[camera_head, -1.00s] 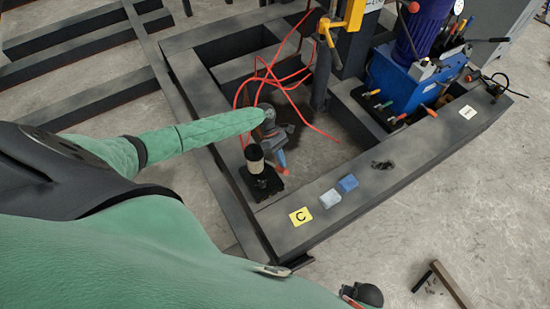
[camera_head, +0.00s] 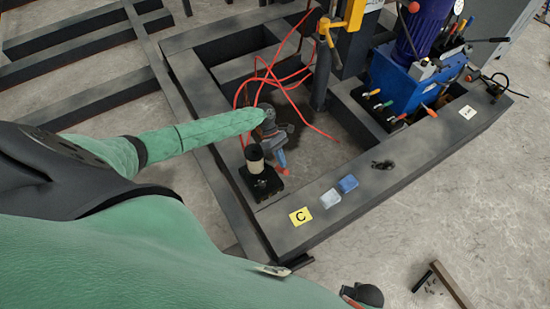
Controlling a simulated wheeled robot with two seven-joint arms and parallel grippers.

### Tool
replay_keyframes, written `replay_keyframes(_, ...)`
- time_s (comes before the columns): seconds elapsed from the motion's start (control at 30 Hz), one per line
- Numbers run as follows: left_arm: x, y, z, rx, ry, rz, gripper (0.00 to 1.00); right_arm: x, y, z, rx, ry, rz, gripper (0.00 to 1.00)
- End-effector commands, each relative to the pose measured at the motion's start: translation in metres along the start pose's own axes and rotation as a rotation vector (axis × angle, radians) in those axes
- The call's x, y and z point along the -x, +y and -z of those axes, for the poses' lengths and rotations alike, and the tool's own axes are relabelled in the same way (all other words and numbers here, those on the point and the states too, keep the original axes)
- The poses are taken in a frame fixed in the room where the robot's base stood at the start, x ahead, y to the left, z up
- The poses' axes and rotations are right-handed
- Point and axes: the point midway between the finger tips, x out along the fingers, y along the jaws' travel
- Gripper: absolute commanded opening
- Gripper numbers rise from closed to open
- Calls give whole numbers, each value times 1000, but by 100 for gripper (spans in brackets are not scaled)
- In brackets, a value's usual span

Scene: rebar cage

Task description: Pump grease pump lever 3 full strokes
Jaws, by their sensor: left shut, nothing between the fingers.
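The grease pump (camera_head: 256,168) stands upright on the frame's left beam: a black base with a cream and black cylinder. My left arm, in a green sleeve, reaches in from the left. My left gripper (camera_head: 278,155) is dark grey, points down just right of the pump's cylinder, and is shut with nothing held. A small orange and blue piece shows at its lower end; I cannot tell whether it is a fingertip or part of the pump lever. The lever is not clearly visible.
Red hoses (camera_head: 266,78) loop behind my left gripper. A blue power unit (camera_head: 408,85) with several levers stands at the upper right.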

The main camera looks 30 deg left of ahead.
Motion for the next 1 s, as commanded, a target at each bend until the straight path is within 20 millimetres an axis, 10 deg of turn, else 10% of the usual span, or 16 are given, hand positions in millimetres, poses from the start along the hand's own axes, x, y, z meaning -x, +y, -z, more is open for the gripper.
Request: replay_keyframes(1.0,-19,0,0,1,0,1,0,11,-1,2,-1,0,1,51)
